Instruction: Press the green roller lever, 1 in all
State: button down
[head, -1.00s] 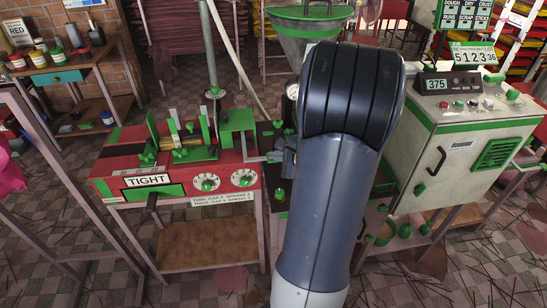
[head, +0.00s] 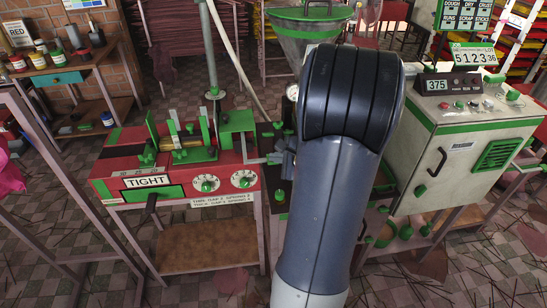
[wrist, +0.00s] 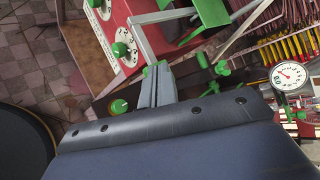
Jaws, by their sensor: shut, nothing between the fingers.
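A grey bar (wrist: 150,38) runs out from the side of the red machine (head: 236,172) and ends in a small green part (wrist: 147,71), which looks like the roller lever. In the head view the bar (head: 257,159) reaches toward my gripper (head: 282,158). My gripper is shut and empty, and its grey fingers show in the wrist view (wrist: 153,84) right at the green end. It looks very close to or touching it; I cannot tell whether the lever is pressed down. My arm hides part of the area behind the gripper.
A pressure gauge (wrist: 289,75) is at the wrist view's right. A paint bench (head: 60,77) stands at the far left.

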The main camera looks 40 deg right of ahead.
jog(key=shift+s+a+r+p, duration=0.15)
jog(key=shift+r+p, duration=0.2)
jog(key=shift+r, duration=0.4)
jog(key=shift+s+a+r+p, duration=0.15)
jog(key=shift+r+p, duration=0.2)
jog(key=shift+r, duration=0.35)
jog(key=shift+d, duration=0.1)
jog(key=r+p, duration=0.2)
jog(key=r, duration=0.1)
jog(key=s+r+p, duration=0.1)
jog(key=shift+s+a+r, duration=0.1)
jog(key=shift+a+r, duration=0.25)
jog(key=shift+r, duration=0.05)
notch_tip(320, 180, down, 6)
jog(key=w+b, duration=0.1)
jog(key=b, duration=0.2)
jog(key=shift+w+d, duration=0.2)
jog(key=shift+d, duration=0.25)
jog(key=shift+r, duration=0.1)
